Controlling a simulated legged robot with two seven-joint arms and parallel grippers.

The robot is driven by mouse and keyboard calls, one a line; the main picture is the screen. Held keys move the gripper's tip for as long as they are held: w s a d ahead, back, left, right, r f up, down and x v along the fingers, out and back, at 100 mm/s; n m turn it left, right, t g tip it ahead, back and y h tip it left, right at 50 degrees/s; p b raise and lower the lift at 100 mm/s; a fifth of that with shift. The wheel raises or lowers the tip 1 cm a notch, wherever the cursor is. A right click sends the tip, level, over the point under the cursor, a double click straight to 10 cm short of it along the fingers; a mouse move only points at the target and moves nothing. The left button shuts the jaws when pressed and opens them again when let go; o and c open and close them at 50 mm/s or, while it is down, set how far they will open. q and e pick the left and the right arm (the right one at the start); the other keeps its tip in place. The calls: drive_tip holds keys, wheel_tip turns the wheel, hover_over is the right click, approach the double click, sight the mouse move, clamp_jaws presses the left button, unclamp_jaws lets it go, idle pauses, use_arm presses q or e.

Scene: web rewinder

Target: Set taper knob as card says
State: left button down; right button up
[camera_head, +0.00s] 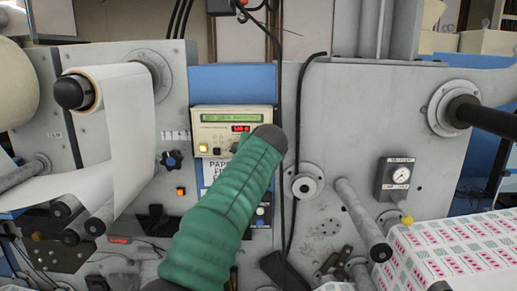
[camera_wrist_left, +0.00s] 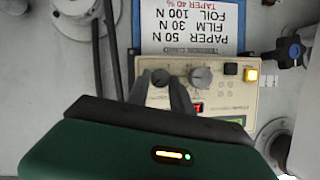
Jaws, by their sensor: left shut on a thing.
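The beige tension controller (camera_head: 212,119) has a green display, red digits and a lit yellow button on the blue panel. My left arm in its green sleeve covers its lower right side in the head view. In the left wrist view, seen upside down, my left gripper (camera_wrist_left: 162,88) has its fingers on either side of a dark round knob (camera_wrist_left: 160,77) and is shut on it. A second grey knob (camera_wrist_left: 201,77) sits beside it, clear of the fingers. The white card (camera_wrist_left: 190,22) lists paper 50 N, film 30 N, foil 100 N and taper 40 %.
A pressure gauge (camera_head: 400,176) and a printed web (camera_head: 450,248) stand further right. A paper roll (camera_head: 125,105) is left.

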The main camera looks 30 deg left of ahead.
use_arm(q)
drive_tip(key=m+y+b, duration=0.1)
drive_tip(key=m, duration=0.1)
drive_tip(key=m+y, duration=0.1)
drive_tip(key=m, duration=0.1)
drive_tip(key=f+m+g+y+b, duration=0.1)
drive_tip(key=m, duration=0.1)
drive_tip(key=shift+w+d+y+b, duration=0.2)
drive_tip(key=shift+d+y+b, duration=0.1)
idle(0.4)
drive_tip(key=c, duration=1.3)
unclamp_jaws()
drive_tip(key=shift+o, duration=0.9)
drive_tip(key=shift+w+a, duration=0.1)
drive_tip(key=shift+w, duration=0.1)
